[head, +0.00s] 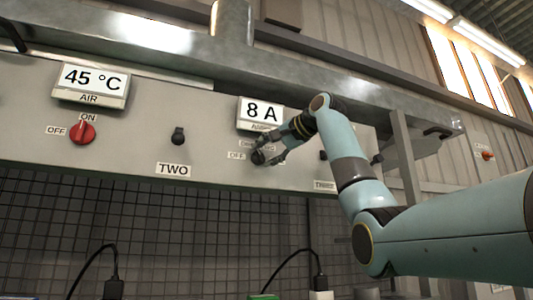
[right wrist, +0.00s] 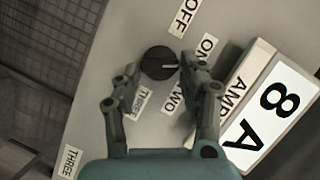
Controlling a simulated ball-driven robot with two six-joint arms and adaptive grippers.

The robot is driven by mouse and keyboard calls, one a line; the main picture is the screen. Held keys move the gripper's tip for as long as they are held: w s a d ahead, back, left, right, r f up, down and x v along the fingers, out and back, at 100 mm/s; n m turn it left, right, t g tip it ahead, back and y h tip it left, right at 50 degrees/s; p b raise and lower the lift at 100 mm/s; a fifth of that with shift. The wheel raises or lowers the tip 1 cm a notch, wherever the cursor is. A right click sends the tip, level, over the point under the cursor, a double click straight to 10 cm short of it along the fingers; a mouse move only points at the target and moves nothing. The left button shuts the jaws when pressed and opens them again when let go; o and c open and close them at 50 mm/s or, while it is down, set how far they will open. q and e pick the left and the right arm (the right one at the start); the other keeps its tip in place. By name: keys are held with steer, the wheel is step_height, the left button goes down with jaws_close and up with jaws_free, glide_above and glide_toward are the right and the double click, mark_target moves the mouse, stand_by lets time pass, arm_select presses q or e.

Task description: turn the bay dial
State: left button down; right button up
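The dial (right wrist: 159,62) is a round black knob on a grey panel, with OFF, ON, TWO and THREE labels around it. Its pale mark points right in the right wrist view, toward the side where ON and TWO are. My right gripper (right wrist: 158,70) is open, with one finger on each side of the dial; I cannot tell whether they touch it. In the head view my right gripper (head: 272,148) reaches in from the right below the 8 A display and largely covers the dial. My left gripper is not in view.
An 8 A display (head: 261,112) sits just above the dial. Left on the panel are a red OFF/ON knob (head: 82,132) under a 45 °C display (head: 91,82) and a black knob (head: 178,136) above a TWO label (head: 173,170). A metal beam (head: 165,45) runs above.

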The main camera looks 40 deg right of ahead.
steer(key=o, duration=0.3)
steer(key=shift+o, duration=0.2)
steer(key=v, duration=1.2)
